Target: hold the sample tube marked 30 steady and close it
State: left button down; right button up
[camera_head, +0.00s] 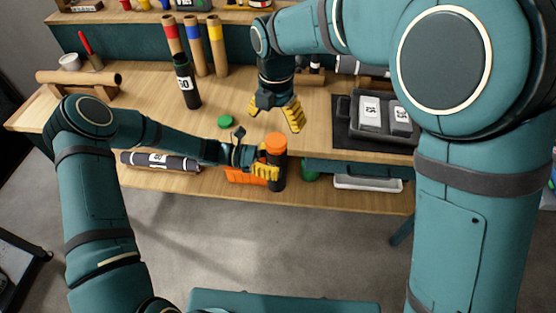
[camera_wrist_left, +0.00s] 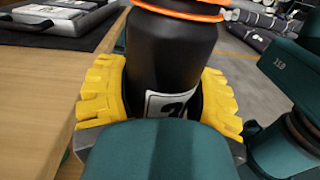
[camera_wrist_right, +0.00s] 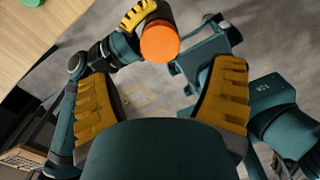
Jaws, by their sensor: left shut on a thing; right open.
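My left gripper (camera_head: 266,171) is shut around the tube's body, with one yellow finger on each side. My right gripper (camera_head: 293,115) is open and empty, above the bench and behind the tube. In the right wrist view the orange cap (camera_wrist_right: 159,42) lies beyond the open fingers, apart from them.
A green cap (camera_head: 226,122) lies on the bench. A dark tube (camera_head: 185,80) marked with a number stands behind it. A grey case (camera_head: 372,118) sits on a dark mat at right. Another dark roll (camera_head: 160,161) lies on the lower shelf. Bench around the green cap is clear.

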aim_at(276, 140)
notch_tip(276, 140, down, 8)
jog(key=shift+r, duration=0.25)
